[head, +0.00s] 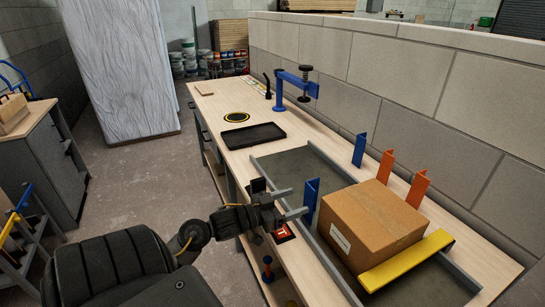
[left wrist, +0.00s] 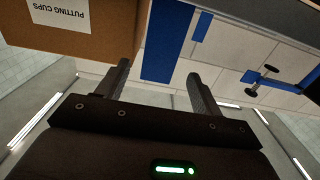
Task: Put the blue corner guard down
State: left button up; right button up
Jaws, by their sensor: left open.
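A blue corner guard (head: 311,203) stands upright against the near left corner of the cardboard box (head: 372,222). My left gripper (head: 298,201) is open just left of this guard, with its fingers pointing at it. In the left wrist view the blue guard (left wrist: 160,40) shows beyond and between the open fingertips (left wrist: 159,70), beside the box (left wrist: 85,35). Whether the fingers touch it is hard to tell. A second blue guard (head: 359,149) stands at the bench's back edge. My right gripper is not in view.
Two orange guards (head: 385,166) (head: 417,190) stand behind the box, and a yellow guard (head: 405,261) lies along its near right edge. A black tray (head: 253,136) and a blue clamp post (head: 279,92) are farther back.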

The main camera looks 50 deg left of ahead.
pick_arm(q)
jog(key=v, duration=0.8)
jog(key=shift+s+b, duration=0.2)
jog(key=shift+b, duration=0.25)
